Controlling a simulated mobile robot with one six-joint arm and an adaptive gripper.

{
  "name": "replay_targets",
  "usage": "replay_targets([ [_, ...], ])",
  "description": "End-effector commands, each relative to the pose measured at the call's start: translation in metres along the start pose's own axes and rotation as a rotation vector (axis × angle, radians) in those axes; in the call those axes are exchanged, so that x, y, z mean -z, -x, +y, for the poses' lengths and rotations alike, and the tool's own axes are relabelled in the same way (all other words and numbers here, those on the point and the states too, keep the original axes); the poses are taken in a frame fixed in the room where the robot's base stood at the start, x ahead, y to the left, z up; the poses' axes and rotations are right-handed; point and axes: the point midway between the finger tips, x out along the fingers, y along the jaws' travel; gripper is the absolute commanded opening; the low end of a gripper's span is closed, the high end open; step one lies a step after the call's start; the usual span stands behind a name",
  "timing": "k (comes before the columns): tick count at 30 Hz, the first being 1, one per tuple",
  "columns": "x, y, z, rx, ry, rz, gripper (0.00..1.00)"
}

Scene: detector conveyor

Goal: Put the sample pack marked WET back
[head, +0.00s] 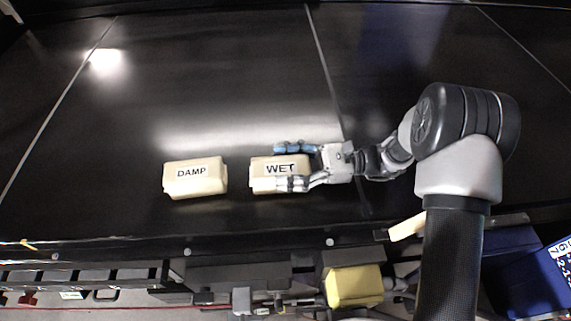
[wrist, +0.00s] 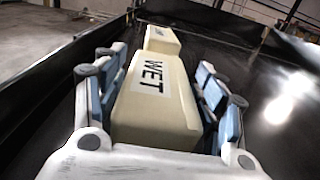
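The cream sample pack marked WET (head: 262,183) lies on the black conveyor surface, label up. My gripper (head: 291,167) reaches it from the right, with one blue-padded finger along its far side and the other along its near side. In the wrist view the WET pack (wrist: 150,110) lies lengthwise between the finger pads. The fingers are spread wide and look open around it; any contact at the pads' lower parts is hidden. A similar pack marked DAMP (head: 195,186) stands to the left, apart from it. It also shows in the wrist view (wrist: 163,40), beyond WET.
The black conveyor surface (head: 90,150) is clear behind and left of the packs. Its near edge runs close in front of them. Below that edge are a yellow block (head: 354,286), blue bins (head: 525,285) and other fittings.

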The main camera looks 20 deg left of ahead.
Motion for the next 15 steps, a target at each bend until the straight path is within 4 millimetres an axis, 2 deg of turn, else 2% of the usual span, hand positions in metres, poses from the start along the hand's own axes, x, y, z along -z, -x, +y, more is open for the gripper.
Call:
replay_targets([
  [4, -0.0002, 0.0000, 0.0000, 0.000, 0.000, 0.000, 0.76],
  [15, -0.0045, 0.0000, 0.0000, 0.000, 0.000, 0.000, 0.76],
])
